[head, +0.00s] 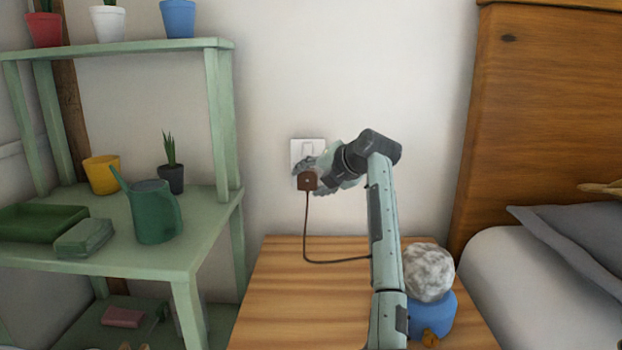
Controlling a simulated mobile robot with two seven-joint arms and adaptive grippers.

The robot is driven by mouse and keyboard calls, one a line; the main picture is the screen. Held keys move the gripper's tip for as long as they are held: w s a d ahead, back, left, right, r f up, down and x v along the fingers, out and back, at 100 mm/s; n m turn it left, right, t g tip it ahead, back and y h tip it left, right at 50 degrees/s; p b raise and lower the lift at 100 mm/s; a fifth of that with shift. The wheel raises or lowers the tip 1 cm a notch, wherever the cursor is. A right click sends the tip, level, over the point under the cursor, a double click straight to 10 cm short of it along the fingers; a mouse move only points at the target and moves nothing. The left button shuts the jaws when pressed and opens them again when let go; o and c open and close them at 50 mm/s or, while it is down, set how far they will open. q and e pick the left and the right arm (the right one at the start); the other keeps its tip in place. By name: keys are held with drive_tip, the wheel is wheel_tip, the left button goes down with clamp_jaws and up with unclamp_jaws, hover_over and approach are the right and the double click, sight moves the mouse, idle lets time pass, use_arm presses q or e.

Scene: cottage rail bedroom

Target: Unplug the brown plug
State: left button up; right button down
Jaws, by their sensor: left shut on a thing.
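The brown plug (307,181) is at the lower part of the white wall socket plate (308,150), above the bedside table. Its dark cord hangs down and bends right across the table top, passing behind my arm. My left gripper (308,177) is shut on the brown plug, with its fingers partly hidden around it. I cannot tell whether the plug is seated in the socket or just clear of it. My right gripper is not in view.
The wooden bedside table (290,290) holds a blue pot (432,312) with a grey-white ball (428,272) on top. A green shelf (95,245) with a watering can (153,210) and pots stands left. A wooden headboard (540,110) and bed stand right. Wall left of the socket is bare.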

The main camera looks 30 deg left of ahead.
use_arm(q)
drive_tip(key=shift+s+d, duration=0.5)
drive_tip(key=shift+s, duration=0.35)
drive_tip(key=shift+s+d, duration=0.5)
drive_tip(key=shift+s, duration=0.35)
